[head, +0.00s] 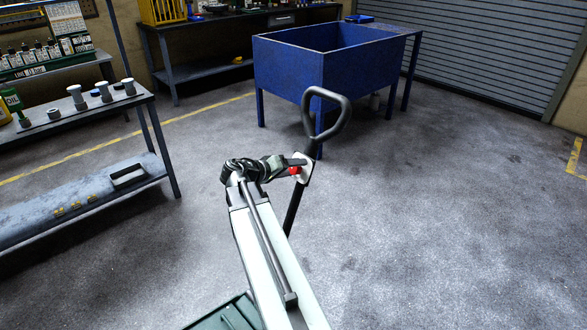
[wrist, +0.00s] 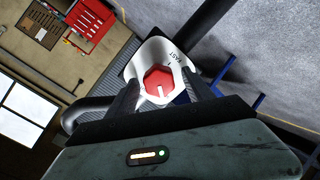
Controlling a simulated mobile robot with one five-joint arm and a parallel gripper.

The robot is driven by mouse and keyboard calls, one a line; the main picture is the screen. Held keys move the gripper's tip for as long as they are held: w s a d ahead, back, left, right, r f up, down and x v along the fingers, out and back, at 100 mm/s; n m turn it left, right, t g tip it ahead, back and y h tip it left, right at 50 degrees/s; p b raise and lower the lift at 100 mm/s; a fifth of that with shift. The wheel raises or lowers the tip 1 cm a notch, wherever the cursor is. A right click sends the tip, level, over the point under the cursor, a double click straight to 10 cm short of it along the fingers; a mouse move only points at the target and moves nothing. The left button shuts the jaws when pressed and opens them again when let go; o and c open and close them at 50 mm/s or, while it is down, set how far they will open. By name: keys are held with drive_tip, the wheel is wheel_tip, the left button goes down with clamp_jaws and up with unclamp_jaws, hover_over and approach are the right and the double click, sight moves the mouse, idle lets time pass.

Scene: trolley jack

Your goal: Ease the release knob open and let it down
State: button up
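The release knob (wrist: 158,82) is red and six-sided, with a short white mark towards its lower edge in the wrist view. It sits on a white dial plate (wrist: 152,56) with the word FAST at its upper right. In the head view the knob (head: 295,171) is a small red spot, partly covered by my gripper (head: 293,164). The black jack handle (head: 346,118) rises behind it to a loop. In the wrist view my gripper (wrist: 161,88) is open, one finger on each side of the knob, with white plate visible between knob and fingers.
A blue tub (head: 290,72) on legs stands behind the handle. A grey shelf bench (head: 70,122) with white fittings is at left, and a workbench (head: 205,70) runs along the back. The floor (head: 440,220) at right is clear.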

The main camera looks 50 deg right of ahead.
drive_tip(key=p+v, duration=0.3)
drive_tip(key=v, duration=0.4)
drive_tip(key=shift+a+r, duration=0.15)
drive_tip(key=shift+a, duration=0.25)
drive_tip(key=shift+w, duration=0.1)
drive_tip(key=w+a+f+n+t+y, duration=0.1)
drive_tip(key=w+a+f+y, duration=0.15)
drive_tip(key=a, duration=0.45)
drive_tip(key=w+a+f+n+t+y, duration=0.1)
drive_tip(key=w+a+f, duration=0.2)
drive_tip(key=a, duration=0.5)
drive_tip(key=s+a+f+n+y, duration=0.1)
drive_tip(key=a+f+n+y, duration=0.15)
drive_tip(key=a, duration=0.55)
drive_tip(key=s+a+f+n+y, duration=0.15)
drive_tip(key=a+f+y, duration=0.25)
drive_tip(key=a, duration=0.4)
drive_tip(key=s+a+f+n+y, duration=0.2)
drive_tip(key=a+f+y, duration=0.1)
drive_tip(key=a, duration=0.5)
wheel_tip(320, 180, up, 13)
drive_tip(key=p, duration=1.2)
drive_tip(key=shift+g+y+p, duration=0.3)
drive_tip(key=shift+g+p, duration=0.1)
